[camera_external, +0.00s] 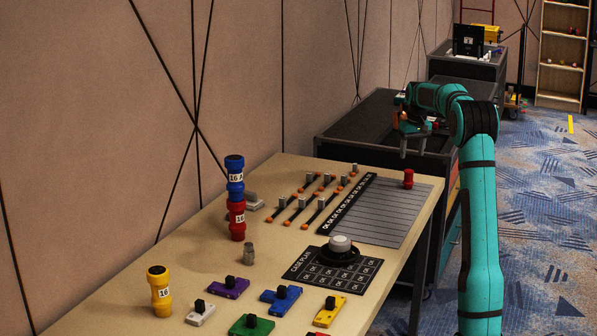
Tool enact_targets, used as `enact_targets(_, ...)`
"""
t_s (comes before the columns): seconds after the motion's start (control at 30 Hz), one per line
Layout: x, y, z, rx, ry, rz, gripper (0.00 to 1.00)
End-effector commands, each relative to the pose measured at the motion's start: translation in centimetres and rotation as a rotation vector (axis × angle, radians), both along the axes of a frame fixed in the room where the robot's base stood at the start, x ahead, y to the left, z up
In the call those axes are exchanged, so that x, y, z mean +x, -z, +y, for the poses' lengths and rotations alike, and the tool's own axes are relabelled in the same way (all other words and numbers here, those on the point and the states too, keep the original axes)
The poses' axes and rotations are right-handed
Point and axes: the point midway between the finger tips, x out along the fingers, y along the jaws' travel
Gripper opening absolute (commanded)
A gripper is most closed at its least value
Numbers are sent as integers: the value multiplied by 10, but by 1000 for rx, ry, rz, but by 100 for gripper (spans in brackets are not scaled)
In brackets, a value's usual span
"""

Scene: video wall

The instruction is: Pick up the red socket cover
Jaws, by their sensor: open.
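A red socket piece (237,220) marked 16 stands upright on the wooden table, with a blue one (235,177) marked 16 A stacked on top of it. A small red cylinder (408,178) stands alone at the table's far end, beside a grey lined mat. I cannot tell which red piece is the socket cover. My gripper (412,149) is open and empty, with its fingers pointing down. In the picture it is just above the small red cylinder and well to the right of the stack; its exact height and depth are unclear.
A yellow socket piece (159,291) and several coloured blocks stand at the near end of the table (207,258). A white-topped round button (341,244) sits on the dark printed mat (300,267). A dark cabinet (362,125) stands behind the table. The grey lined mat (385,213) is mostly clear.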

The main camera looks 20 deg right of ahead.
Motion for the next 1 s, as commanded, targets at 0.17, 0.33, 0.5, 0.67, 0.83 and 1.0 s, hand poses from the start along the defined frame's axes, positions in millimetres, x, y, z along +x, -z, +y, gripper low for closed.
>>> enact_targets(0.17,3,28,0,1,0,2,59)
enact_targets(0.33,5,40,0,0,0,0,59)
enact_targets(0.5,6,47,0,0,0,1,59)
enact_targets(0.67,8,66,1,1,0,2,59)
enact_targets(0.83,11,87,1,0,0,0,59)
enact_targets(1.0,12,93,1,-1,0,-2,59)
